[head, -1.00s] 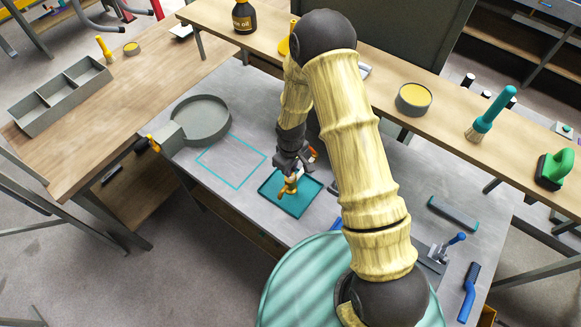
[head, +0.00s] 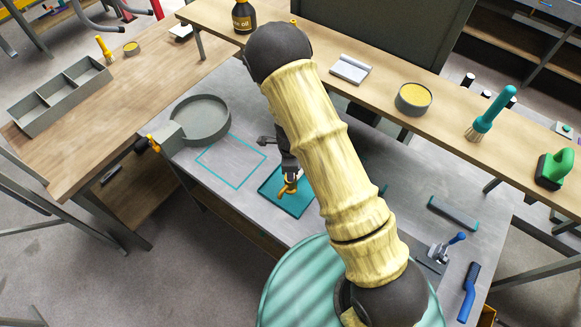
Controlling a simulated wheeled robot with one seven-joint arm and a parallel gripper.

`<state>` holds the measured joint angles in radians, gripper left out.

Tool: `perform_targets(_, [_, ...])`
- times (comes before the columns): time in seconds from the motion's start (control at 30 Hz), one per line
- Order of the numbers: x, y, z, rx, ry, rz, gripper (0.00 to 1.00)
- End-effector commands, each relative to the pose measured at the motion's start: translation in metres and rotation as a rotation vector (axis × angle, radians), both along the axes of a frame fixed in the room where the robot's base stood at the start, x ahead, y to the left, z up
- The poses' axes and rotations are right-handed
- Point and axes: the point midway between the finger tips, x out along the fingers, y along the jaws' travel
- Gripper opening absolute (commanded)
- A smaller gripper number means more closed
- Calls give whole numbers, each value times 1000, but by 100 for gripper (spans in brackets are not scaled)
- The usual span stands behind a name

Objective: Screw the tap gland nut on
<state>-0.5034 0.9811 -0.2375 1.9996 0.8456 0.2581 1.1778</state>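The brass tap (head: 288,187) is on the teal mat (head: 294,207) on the grey workbench. My gripper (head: 289,173) points down directly over the top of the tap, at or very close to it. The arm covers part of the gripper, and the fingertips are small and dark. I cannot tell whether they are shut on anything. The gland nut cannot be made out apart from the brass tap and the gripper.
A round grey tray (head: 200,118) and an empty teal-outlined square (head: 231,160) lie to the left. A blue-handled clamp (head: 440,252), a grey bar (head: 453,212) and a blue tool (head: 468,292) lie to the right. A raised wooden shelf (head: 375,95) runs behind.

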Motion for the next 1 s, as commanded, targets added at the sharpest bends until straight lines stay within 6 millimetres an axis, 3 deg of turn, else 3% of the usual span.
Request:
perform_targets(0.27, [0, 0, 1, 1, 0, 4, 41])
perform_targets(0.47, [1, 1, 14, 1, -3, 6, 41])
perform_targets(1.0, [1, 1, 115, 2, -5, 6, 41])
